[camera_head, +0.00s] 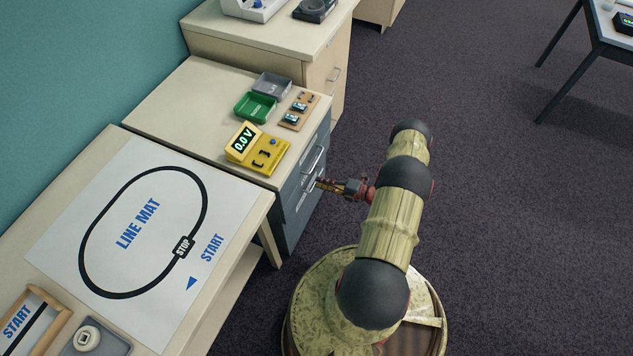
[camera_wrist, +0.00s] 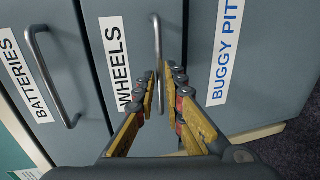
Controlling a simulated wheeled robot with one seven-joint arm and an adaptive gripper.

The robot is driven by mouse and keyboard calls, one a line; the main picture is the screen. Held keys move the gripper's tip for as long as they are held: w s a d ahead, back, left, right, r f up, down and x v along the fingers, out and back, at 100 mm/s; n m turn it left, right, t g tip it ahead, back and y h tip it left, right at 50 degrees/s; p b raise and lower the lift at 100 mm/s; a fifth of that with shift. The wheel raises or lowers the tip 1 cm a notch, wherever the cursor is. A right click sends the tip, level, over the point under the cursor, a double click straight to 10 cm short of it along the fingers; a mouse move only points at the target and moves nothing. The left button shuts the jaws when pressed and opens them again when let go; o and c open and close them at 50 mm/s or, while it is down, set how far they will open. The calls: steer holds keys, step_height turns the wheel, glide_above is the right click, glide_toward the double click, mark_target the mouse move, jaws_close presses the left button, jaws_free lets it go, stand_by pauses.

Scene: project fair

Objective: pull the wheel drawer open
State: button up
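The wheel drawer (camera_wrist: 125,25), labelled WHEELS, is a blue-grey front in the middle of the wrist view and looks closed. Its upright-looking metal bar handle (camera_wrist: 157,45) lies between my gripper's fingertips (camera_wrist: 162,75). My gripper's yellow fingers are apart, with a gap wider than the bar; the left fingertip is nearer to it. Whether either finger touches the bar is not clear. In the head view my gripper (camera_head: 319,185) is at the front of the blue-grey drawer unit (camera_head: 291,228), hiding part of it.
The batteries drawer (camera_wrist: 75,60) and buggy pit front (camera_wrist: 245,95) flank the wheel drawer. On the bench above sit a yellow meter (camera_head: 257,148), a green tray (camera_head: 255,107) and a grey tray (camera_head: 272,86). The line mat table (camera_head: 232,262) is nearby. Carpet (camera_head: 510,210) to the right is clear.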

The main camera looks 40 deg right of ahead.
steer(key=shift+x, duration=1.45)
steer(key=shift+c, duration=0.7)
jaws_close()
steer(key=shift+s, duration=0.1)
